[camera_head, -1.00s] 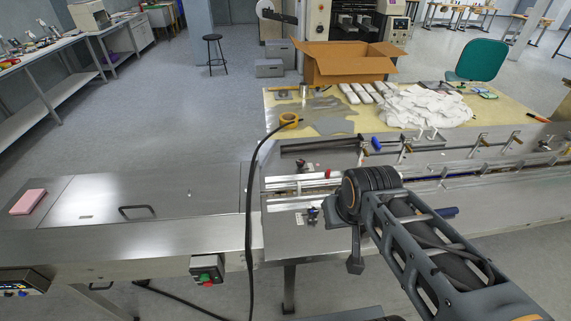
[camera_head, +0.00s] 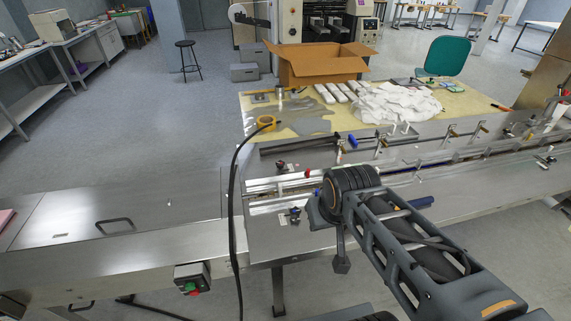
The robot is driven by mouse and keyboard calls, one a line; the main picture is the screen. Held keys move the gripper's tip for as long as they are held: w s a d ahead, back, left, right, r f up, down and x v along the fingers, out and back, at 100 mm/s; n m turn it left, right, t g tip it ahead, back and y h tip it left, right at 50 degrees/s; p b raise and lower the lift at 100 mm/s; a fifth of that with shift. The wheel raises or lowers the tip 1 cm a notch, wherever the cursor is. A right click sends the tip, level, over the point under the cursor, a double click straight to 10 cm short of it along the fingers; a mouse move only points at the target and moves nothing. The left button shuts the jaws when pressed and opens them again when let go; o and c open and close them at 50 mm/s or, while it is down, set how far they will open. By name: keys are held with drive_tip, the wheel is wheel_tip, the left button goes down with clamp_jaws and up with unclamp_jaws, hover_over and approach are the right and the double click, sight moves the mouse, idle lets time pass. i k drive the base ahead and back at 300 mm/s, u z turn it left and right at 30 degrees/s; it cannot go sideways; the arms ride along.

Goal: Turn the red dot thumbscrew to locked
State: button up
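A small red knob (camera_head: 307,172) stands on the machine's metal rails beyond my arm. A dark, reddish knob (camera_head: 280,165) sits to its left, and a small blue-and-dark fitting (camera_head: 295,213) sits nearer. I cannot tell which one is the red dot thumbscrew; no dot or lock marking can be read. My arm reaches in from the lower right, and its thick dark joint is just right of these parts. My gripper's fingers cannot be made out, so whether they touch anything is hidden.
A black cable (camera_head: 234,200) rises in front of the machine. The flat metal cover (camera_head: 150,205) at left is mostly bare. A switch box (camera_head: 193,278) hangs in front.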

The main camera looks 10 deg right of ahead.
sight(280, 164)
drive_tip(key=k, duration=0.45)
drive_tip(key=z, duration=0.6)
drive_tip(key=i, duration=0.6)
drive_tip(key=u, duration=1.5)
drive_tip(key=i, duration=0.5)
